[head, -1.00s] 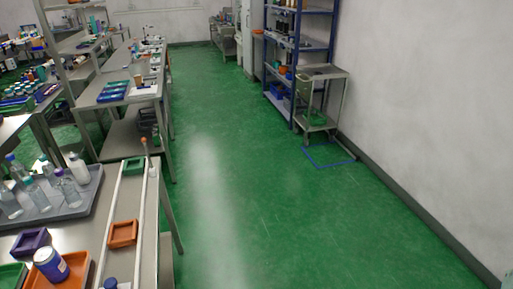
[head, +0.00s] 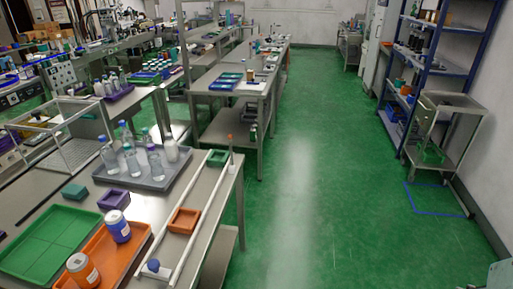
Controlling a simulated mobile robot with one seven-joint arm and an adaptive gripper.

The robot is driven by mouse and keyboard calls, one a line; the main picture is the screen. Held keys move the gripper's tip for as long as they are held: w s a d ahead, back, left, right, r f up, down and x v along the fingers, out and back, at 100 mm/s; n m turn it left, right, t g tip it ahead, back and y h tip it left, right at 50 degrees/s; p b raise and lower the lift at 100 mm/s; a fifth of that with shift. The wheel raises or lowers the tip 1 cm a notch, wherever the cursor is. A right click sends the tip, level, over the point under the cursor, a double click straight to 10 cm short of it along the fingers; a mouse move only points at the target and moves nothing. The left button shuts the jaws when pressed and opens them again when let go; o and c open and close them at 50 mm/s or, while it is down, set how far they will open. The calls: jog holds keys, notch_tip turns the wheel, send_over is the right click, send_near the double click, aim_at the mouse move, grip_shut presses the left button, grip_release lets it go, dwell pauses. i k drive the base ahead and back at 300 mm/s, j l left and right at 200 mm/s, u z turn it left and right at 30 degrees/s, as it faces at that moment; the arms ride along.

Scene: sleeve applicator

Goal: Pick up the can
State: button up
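Two can-like containers stand on an orange tray (head: 139,236) on the near workbench at the lower left. One is a blue and white can (head: 117,227), upright near the tray's far end. The other is an orange-brown and white can (head: 82,269), upright nearer to me. I cannot tell which of them the task means. My gripper is not in view.
A green tray (head: 45,246) lies left of the orange one. A grey tray of bottles (head: 146,177) stands behind. A purple bin (head: 113,200), an orange bin (head: 184,220) and a white rail (head: 205,219) are close by. The green floor aisle (head: 318,215) is clear.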

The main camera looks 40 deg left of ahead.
aim_at(79, 265)
jog(key=i+u, duration=0.8)
jog(key=u, duration=0.15)
jog(key=i+u, duration=0.2)
jog(key=u, duration=0.15)
jog(key=i+u, duration=0.2)
jog(key=u, duration=0.15)
jog(key=i+l+u, duration=0.15)
jog(key=u, duration=0.25)
jog(key=i+u, duration=0.1)
jog(key=u, duration=0.3)
jog(key=i+l+u, duration=0.1)
jog(key=u, duration=0.25)
jog(key=i+l+u, duration=0.1)
jog(key=u, duration=0.3)
jog(key=i+l+u, duration=0.1)
jog(key=u, duration=0.25)
jog(key=i+l+u, duration=0.2)
jog(key=u, duration=0.2)
jog(key=i+l+u, duration=0.2)
jog(key=u, duration=0.15)
